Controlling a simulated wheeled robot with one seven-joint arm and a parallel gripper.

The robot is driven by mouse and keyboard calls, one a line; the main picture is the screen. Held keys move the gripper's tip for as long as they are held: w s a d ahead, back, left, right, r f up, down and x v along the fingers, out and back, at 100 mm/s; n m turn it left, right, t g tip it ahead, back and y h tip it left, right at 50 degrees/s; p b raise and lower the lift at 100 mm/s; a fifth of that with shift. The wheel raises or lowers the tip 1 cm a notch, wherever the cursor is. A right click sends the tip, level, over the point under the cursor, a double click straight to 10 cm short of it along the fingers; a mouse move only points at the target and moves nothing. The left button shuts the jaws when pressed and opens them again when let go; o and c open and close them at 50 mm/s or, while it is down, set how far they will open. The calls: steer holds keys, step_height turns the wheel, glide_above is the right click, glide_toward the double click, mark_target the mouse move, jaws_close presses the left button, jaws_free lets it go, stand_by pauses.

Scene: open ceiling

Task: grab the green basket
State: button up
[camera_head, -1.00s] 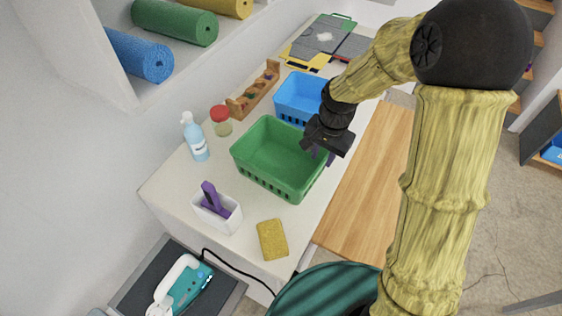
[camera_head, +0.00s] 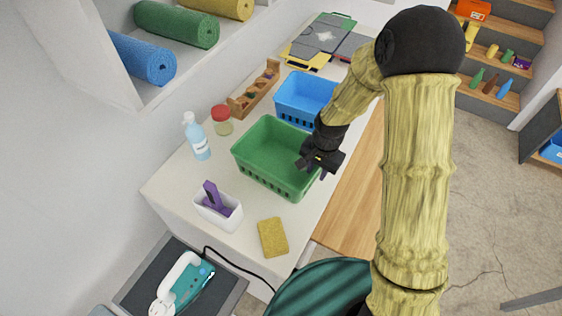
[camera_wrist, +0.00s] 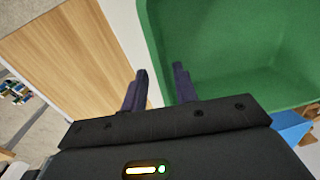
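The green basket (camera_head: 262,178) stands empty on the white counter in the head view. Its inside fills the upper right of the wrist view (camera_wrist: 235,50). My gripper (camera_head: 312,171) is at the basket's right rim, pointing down. In the wrist view my gripper (camera_wrist: 160,78) has its two dark fingers apart, with nothing held between them. One finger shows over the basket's inside and the other outside its edge. I cannot tell whether either finger touches the wall.
A blue basket (camera_head: 303,97) stands close behind. A wooden surface (camera_head: 352,212) lies right of the counter.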

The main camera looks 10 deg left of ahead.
mark_target(312, 183)
steer(key=shift+w+a+f+p, duration=0.1)
steer(key=shift+f+p, duration=0.15)
steer(key=shift+f, duration=0.5)
steer(key=shift+a+f+p, duration=0.15)
steer(key=shift+f+p, duration=0.1)
steer(key=shift+f, duration=0.5)
steer(key=shift+w+a+f+p, duration=0.1)
steer(key=shift+f+p, duration=0.15)
steer(key=shift+f, duration=0.5)
steer(key=shift+c, duration=0.4)
jaws_close()
